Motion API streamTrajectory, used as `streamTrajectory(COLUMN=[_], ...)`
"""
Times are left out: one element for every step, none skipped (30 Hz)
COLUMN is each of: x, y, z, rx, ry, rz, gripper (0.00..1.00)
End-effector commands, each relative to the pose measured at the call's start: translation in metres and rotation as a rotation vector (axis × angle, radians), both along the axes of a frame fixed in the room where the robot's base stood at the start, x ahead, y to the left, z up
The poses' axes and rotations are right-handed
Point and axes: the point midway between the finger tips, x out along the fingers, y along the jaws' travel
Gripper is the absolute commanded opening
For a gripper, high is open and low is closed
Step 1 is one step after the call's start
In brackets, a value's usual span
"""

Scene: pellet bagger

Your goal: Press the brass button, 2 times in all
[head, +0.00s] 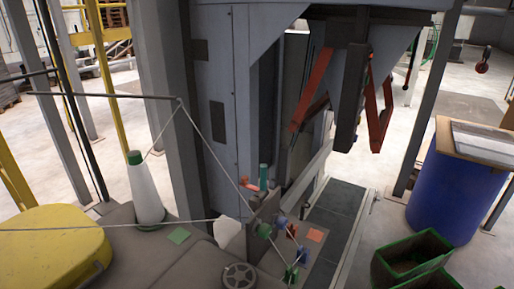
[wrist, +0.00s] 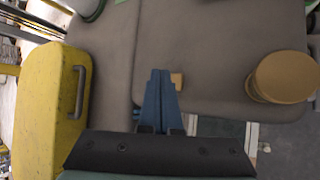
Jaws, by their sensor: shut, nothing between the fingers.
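My gripper (wrist: 160,74) shows in the wrist view as two blue fingers pressed together, shut and empty, over a grey-brown surface (wrist: 215,45). A small tan-gold block (wrist: 177,81) shows just right of the fingertips, partly hidden by them. I cannot tell whether the fingers touch it. A larger round, brass-coloured cylinder (wrist: 285,77) stands farther right, apart from the fingers. I cannot tell for certain which of these two is the brass button. I make out no brass button and no gripper in the head view.
A yellow case (head: 50,245) lies at the left; it shows in the wrist view (wrist: 45,100) with a handle. A white and green cone (head: 147,195), a handwheel (head: 238,275) and thin lines stand nearby. A blue drum (head: 445,195) and green crates (head: 415,255) are right.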

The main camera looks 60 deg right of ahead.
Motion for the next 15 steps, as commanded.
streamTrajectory(x=[0.0,0.0,0.0,0.0,0.0,0.0,0.0,0.0,0.0,0.0,0.0,0.0,0.0,0.0,0.0], y=[0.0,0.0,0.0,0.0,0.0,0.0,0.0,0.0,0.0,0.0,0.0,0.0,0.0,0.0,0.0], z=[0.009,0.011,0.015,0.017,0.019,0.022,0.024,0.026,0.029,0.031,0.033,0.036,0.038,0.041,0.043], rx=[0.0,0.0,0.0,0.0,0.0,0.0,0.0,0.0,0.0,0.0,0.0,0.0,0.0,0.0,0.0], ry=[0.001,0.001,0.001,0.001,0.001,0.001,0.001,0.001,0.001,0.001,0.001,0.001,0.001,0.001,0.002], rz=[0.0,0.0,0.0,-0.001,-0.001,-0.001,-0.001,-0.001,-0.001,-0.001,-0.001,-0.001,-0.001,0.0,0.0], gripper=[0.0,0.0,0.0,0.0,0.0,0.0,0.0,0.0,0.0,0.0,0.0,0.0,0.0,0.0,0.0])
